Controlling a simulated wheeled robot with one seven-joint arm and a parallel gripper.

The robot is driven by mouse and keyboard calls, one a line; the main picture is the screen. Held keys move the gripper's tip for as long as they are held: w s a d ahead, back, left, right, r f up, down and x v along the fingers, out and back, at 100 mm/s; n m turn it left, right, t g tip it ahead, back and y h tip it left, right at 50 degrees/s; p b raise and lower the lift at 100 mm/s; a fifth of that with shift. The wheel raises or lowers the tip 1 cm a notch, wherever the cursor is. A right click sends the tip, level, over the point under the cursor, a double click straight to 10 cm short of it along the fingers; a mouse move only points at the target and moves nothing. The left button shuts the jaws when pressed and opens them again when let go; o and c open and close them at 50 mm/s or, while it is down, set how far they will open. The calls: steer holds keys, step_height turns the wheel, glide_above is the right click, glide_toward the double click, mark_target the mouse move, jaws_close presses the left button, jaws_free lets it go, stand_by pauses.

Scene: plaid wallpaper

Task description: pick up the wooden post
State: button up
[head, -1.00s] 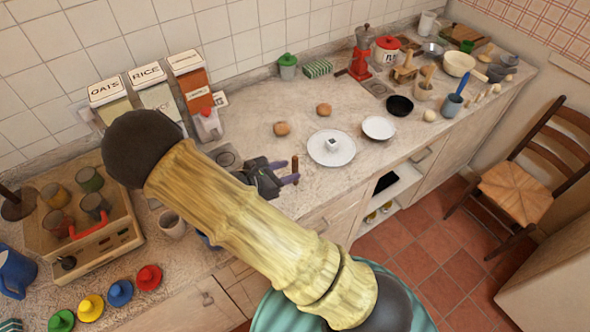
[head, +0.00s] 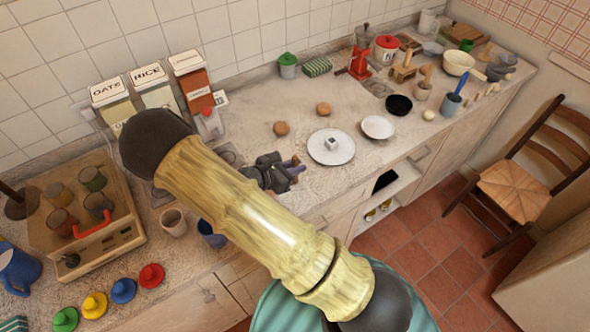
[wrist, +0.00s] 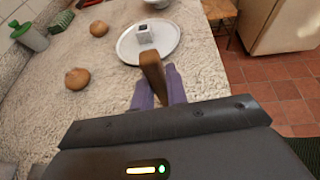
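The wooden post (wrist: 152,72) is a short brown stick. In the wrist view it stands up between the two purple fingers of my gripper (wrist: 159,88) and leans slightly. The fingers lie close against both its sides, and its lower end is hidden by the gripper. In the head view my gripper (head: 292,168) is low over the counter, left of the white plate, and only a small brown bit of the post (head: 295,160) shows by the fingertips.
A white plate (head: 319,154) with a small white cube (head: 332,144) is just beyond my gripper. Two brown buns (head: 281,128) lie behind. A blue cup (head: 211,236) and a beige cup (head: 173,222) stand near the counter's front edge, left of my arm.

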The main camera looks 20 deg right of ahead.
jaws_close()
steer(key=shift+r, duration=0.1)
step_height(320, 180, up, 10)
steer(key=shift+f+b, duration=0.1)
steer(key=shift+b, duration=0.6)
